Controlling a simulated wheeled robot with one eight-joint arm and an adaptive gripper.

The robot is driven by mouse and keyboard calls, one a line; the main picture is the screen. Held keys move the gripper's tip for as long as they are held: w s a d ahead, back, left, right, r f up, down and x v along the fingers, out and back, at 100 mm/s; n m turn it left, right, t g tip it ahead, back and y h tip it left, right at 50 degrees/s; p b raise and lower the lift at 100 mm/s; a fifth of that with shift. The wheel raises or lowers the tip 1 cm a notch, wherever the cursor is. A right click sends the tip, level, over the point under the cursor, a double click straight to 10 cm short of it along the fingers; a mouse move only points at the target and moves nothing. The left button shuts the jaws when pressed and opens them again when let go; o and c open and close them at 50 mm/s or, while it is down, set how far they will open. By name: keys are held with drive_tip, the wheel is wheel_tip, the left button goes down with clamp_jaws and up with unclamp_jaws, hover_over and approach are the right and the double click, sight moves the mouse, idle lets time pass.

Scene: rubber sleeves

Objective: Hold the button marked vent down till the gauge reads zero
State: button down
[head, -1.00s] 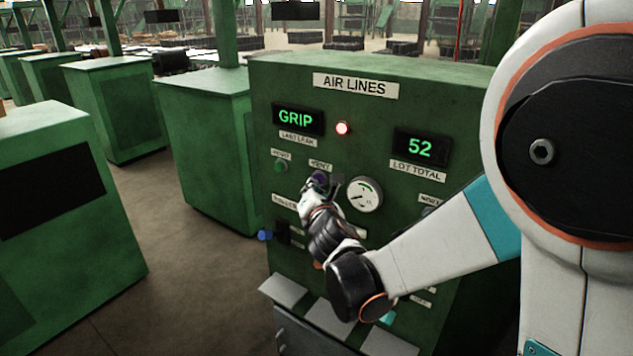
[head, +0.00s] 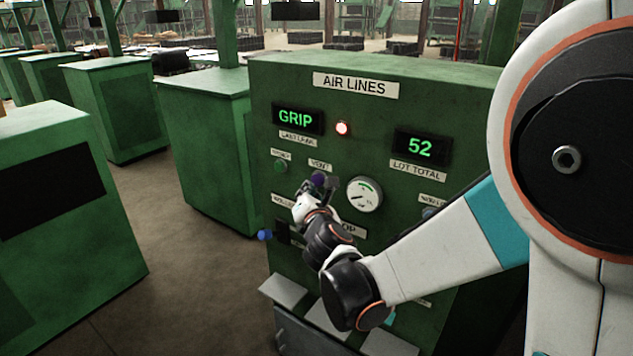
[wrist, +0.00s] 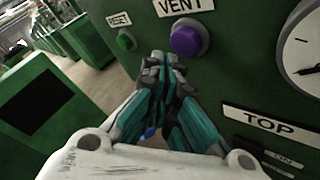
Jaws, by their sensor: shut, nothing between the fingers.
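The purple vent button (head: 318,179) sits under the VENT label on the green AIR LINES panel. It shows large and uncovered in the wrist view (wrist: 186,41), standing out from its grey collar. My gripper (wrist: 165,60) is shut and empty, with its fingertips just below and left of the button in that view. I cannot tell whether they touch it. In the head view my gripper (head: 308,188) partly overlaps the button's lower edge. The round gauge (head: 364,195) is right of the button. Its needle points to the lower left in the head view; its figures are too small to read.
A green RESET button (head: 280,167) is close on the left. A lit red lamp (head: 342,129) is above, between displays reading GRIP (head: 297,119) and 52 (head: 420,148). A blue knob (head: 265,235) juts from the panel's left side. Open floor lies left.

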drive_tip(key=s+a, duration=0.1)
drive_tip(key=s, duration=0.1)
drive_tip(key=s+a, duration=0.1)
drive_tip(key=a, duration=0.1)
drive_tip(key=shift+s, duration=0.4)
drive_tip(key=shift+d+r, duration=0.1)
